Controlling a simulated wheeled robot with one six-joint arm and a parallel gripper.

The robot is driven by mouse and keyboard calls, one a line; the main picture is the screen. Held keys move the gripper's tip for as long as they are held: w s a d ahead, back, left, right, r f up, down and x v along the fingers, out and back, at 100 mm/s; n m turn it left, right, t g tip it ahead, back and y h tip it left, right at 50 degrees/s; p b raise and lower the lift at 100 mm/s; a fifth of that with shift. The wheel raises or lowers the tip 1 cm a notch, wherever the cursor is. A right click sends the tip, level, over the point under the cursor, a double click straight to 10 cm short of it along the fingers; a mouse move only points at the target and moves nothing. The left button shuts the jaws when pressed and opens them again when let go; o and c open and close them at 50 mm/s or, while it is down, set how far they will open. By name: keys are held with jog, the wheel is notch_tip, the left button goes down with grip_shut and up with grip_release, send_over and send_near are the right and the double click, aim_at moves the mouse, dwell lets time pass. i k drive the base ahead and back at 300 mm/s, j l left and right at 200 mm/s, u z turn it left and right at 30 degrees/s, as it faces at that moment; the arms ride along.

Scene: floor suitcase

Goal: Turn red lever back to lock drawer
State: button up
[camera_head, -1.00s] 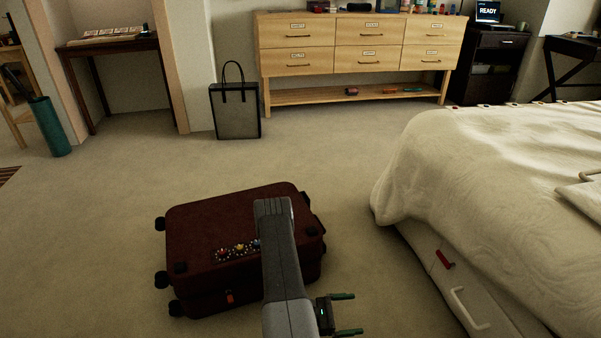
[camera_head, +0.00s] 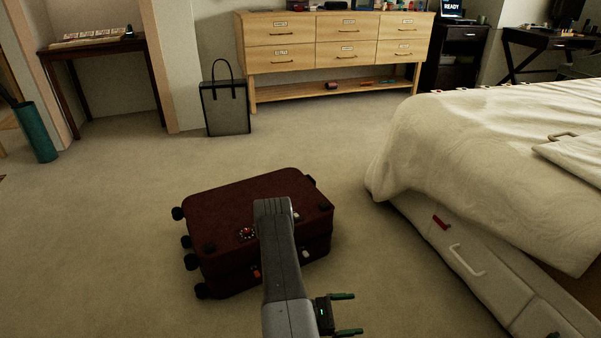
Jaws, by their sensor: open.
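The red lever (camera_head: 441,222) is a small red bar on the bed's side panel, slightly tilted. It sits just above and left of the white handle of the under-bed drawer (camera_head: 500,296). The drawer front looks flush with the bed side. My gripper (camera_head: 347,315) is at the bottom centre, with its two green-tipped fingers apart and nothing between them. It points right, left of and nearer than the lever, apart from it, over the carpet.
A dark red suitcase (camera_head: 240,200) lies on the floor behind my arm, partly hidden by it. The bed (camera_head: 480,150) fills the right side. A black bag (camera_head: 226,108) stands by a wooden dresser (camera_head: 335,52). Carpet between suitcase and bed is clear.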

aim_at(444, 227)
jog(key=k+j+z, duration=0.1)
jog(key=z, duration=0.35)
jog(key=k+j+z, duration=0.15)
jog(key=z, duration=0.3)
